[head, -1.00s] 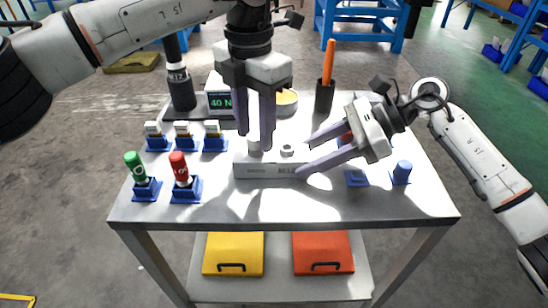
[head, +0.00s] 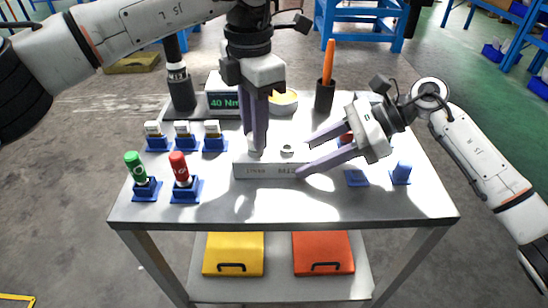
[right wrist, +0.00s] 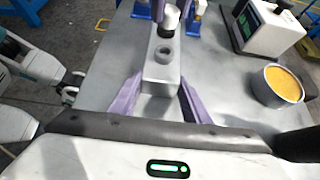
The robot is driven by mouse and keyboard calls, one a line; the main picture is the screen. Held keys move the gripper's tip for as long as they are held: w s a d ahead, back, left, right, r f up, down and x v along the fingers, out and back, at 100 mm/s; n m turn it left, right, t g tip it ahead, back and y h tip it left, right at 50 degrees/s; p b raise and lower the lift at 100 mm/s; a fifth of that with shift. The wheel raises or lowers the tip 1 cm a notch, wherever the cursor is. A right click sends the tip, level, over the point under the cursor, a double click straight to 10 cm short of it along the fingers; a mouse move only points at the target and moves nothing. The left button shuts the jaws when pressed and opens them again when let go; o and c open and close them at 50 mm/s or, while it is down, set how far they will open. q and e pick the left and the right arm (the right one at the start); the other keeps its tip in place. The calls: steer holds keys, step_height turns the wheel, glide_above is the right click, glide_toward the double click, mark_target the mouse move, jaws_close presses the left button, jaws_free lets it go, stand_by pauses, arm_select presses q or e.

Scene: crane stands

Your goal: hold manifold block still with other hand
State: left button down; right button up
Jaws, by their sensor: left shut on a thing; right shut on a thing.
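The manifold block (head: 262,171) is a light grey bar lying flat near the middle of the table, with printing on its front face. My right gripper (head: 303,156) is shut on its right end, one finger on each side; in the right wrist view the fingers straddle the block (right wrist: 160,78). My left gripper (head: 257,150) points straight down at the block's left part and is shut on a small pale cylindrical fitting (right wrist: 171,18) that stands on the block. In the head view its fingers overlap and largely hide the fitting. A bare round port (head: 287,149) shows between the grippers.
Green (head: 136,168) and red (head: 180,168) bottles stand in blue holders at left, with several small white-capped pieces behind. A torque display (head: 224,101), yellow-filled bowl (head: 284,102) and dark cup (head: 325,96) stand at back. The front table strip is clear.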

arm_select(q)
steer(key=shift+r, duration=0.15)
arm_select(e)
steer(key=shift+f, duration=0.1)
arm_select(q)
steer(key=n, duration=0.5)
stand_by(0.4)
steer(key=n, duration=0.4)
steer(key=shift+r, duration=2)
arm_select(e)
steer(key=o, duration=1.4)
steer(key=shift+c, duration=0.2)
steer(key=shift+d, duration=0.15)
